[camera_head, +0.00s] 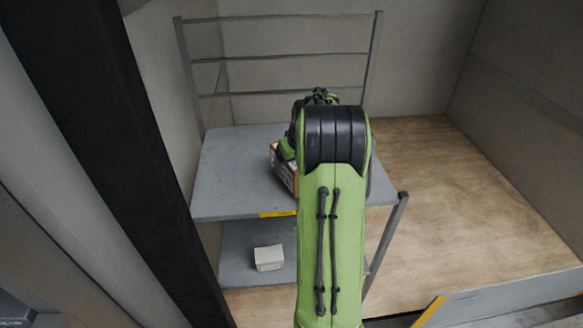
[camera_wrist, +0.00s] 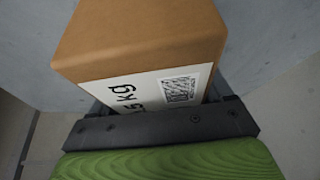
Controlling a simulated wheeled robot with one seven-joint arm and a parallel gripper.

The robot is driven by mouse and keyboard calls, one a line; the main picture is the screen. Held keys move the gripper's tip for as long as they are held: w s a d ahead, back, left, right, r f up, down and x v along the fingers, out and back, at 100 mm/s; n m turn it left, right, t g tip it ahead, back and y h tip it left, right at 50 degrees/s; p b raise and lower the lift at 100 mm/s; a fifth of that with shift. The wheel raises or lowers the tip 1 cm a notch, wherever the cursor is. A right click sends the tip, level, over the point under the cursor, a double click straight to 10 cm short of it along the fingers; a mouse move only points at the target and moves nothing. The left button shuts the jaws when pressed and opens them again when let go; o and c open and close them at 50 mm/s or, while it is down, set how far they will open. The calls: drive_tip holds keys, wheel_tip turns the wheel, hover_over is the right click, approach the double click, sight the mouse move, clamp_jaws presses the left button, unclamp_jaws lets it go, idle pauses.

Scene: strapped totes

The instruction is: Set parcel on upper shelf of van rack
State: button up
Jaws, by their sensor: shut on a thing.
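The parcel is a brown cardboard box (camera_wrist: 140,40) with a white label reading "5 kg" and a square code, filling the upper middle of the wrist view. In the head view a small part of the parcel (camera_head: 284,172) shows left of my green arm, over the grey upper shelf (camera_head: 230,172) of the van rack. My gripper (camera_wrist: 160,122) is shut on the parcel, at its label side. I cannot tell whether the parcel touches the shelf.
A small white box (camera_head: 268,258) stands on the lower shelf (camera_head: 235,240). Grey posts and rails (camera_head: 280,57) rise at the back of the rack. A dark pillar (camera_head: 110,150) stands close on the left. The wooden van floor (camera_head: 470,190) is clear on the right.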

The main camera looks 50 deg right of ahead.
drive_tip(key=shift+f, duration=0.3)
